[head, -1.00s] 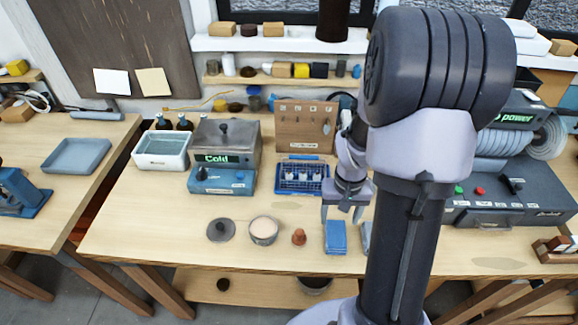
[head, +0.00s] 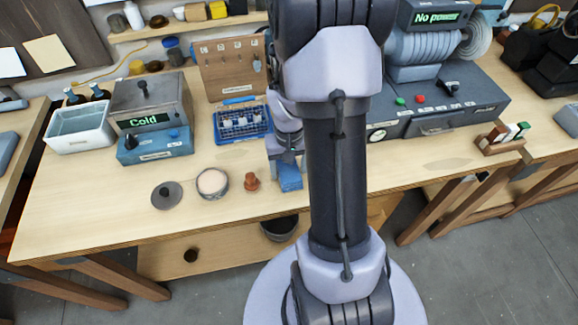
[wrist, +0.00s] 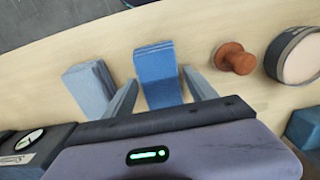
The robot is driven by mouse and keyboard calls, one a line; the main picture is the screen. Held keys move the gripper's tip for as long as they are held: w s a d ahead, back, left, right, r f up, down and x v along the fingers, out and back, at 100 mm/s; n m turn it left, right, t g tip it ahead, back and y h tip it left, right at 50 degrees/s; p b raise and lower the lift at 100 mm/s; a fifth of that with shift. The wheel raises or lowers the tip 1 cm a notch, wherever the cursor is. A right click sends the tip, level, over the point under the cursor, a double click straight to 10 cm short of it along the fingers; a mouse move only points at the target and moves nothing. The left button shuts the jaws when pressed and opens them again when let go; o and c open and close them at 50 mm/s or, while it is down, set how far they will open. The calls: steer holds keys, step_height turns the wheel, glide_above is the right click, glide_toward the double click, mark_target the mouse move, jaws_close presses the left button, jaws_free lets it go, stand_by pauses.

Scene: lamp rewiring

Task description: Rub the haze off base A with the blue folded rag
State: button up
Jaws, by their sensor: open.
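The blue folded rag (wrist: 157,75) lies flat on the bench top in the wrist view. In the head view its front part shows below my gripper (head: 287,160). In the wrist view my gripper (wrist: 161,77) is open, with one finger on each side of the blue rag. I cannot tell whether the fingers touch it. A grey folded cloth (wrist: 90,88) lies just left of the left finger. I cannot make out which thing is base A. A blue rack (head: 243,124) holding several small pale pieces stands behind the rag.
A reddish-brown knob-shaped piece (wrist: 234,58) and a round tin (wrist: 299,55) lie right of the rag in the wrist view. A dark disc (head: 167,195) lies farther left in the head view. A grey-blue console (head: 440,107) stands behind right. The front left bench top is clear.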

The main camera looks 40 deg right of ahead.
steer(key=shift+r, duration=0.1)
steer(key=c, duration=1)
step_height(320, 180, up, 5)
steer(key=p, duration=0.4)
steer(key=shift+r, duration=0.1)
